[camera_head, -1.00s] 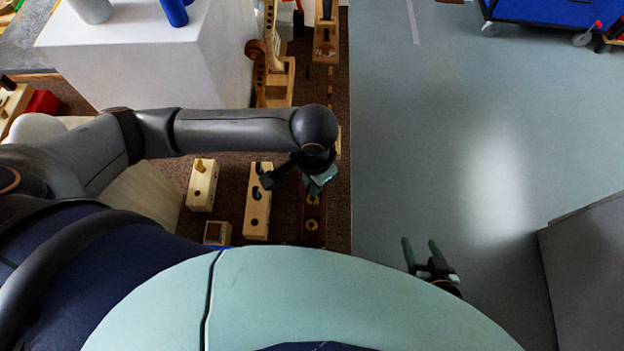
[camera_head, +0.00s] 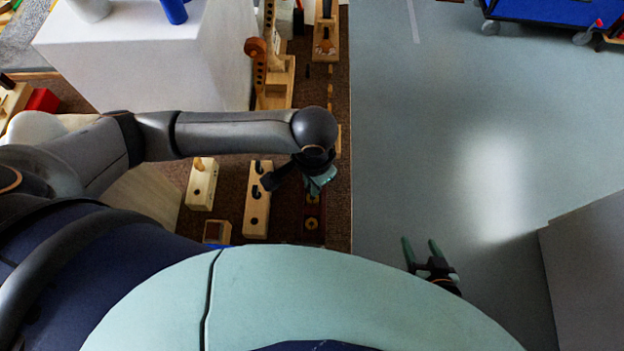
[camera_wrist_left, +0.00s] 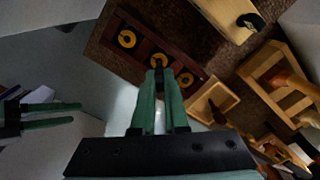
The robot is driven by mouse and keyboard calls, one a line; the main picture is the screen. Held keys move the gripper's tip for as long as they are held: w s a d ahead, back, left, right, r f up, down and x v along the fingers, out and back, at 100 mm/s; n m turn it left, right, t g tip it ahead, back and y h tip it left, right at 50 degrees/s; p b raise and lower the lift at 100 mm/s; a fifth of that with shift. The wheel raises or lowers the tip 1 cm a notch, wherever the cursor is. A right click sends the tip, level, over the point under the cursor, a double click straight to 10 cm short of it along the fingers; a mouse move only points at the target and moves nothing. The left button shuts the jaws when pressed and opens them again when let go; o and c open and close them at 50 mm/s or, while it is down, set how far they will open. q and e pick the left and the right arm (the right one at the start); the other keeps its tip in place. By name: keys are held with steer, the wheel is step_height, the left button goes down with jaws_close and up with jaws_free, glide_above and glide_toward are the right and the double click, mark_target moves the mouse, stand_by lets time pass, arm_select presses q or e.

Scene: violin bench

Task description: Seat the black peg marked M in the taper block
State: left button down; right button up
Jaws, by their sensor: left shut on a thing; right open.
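The dark red-brown block with brass rings, which I take for the taper block (camera_head: 312,238), lies near the bench's right edge. In the left wrist view the taper block (camera_wrist_left: 203,74) shows three rings in a row. My left gripper (camera_head: 320,184) is above its far end. In the left wrist view my left gripper (camera_wrist_left: 160,88) is shut on a small black thing, taken for the peg (camera_wrist_left: 159,74), in front of the middle ring. The fingers hide most of it; no M is legible, and I cannot tell whether it touches the block. My right gripper (camera_head: 428,255) is open and empty over the floor.
A pale block (camera_head: 257,222) with black pegs stands left of the taper block. Another pale block (camera_head: 202,190) and a small wooden tray (camera_head: 217,232) are further left. A violin scroll (camera_head: 255,47) stands behind. A white box (camera_head: 150,60) fills the back left.

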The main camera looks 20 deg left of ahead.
arm_select(q)
steer(key=shift+f+b, duration=0.6)
steer(key=shift+f, duration=1.35)
steer(key=c, duration=0.9)
jaws_free()
steer(key=shift+o, duration=0.2)
steer(key=shift+r, duration=0.1)
step_height(320, 180, up, 12)
steer(key=shift+s+d+r+p, duration=0.1)
steer(key=shift+r+p, duration=0.05)
steer(key=shift+p, duration=0.6)
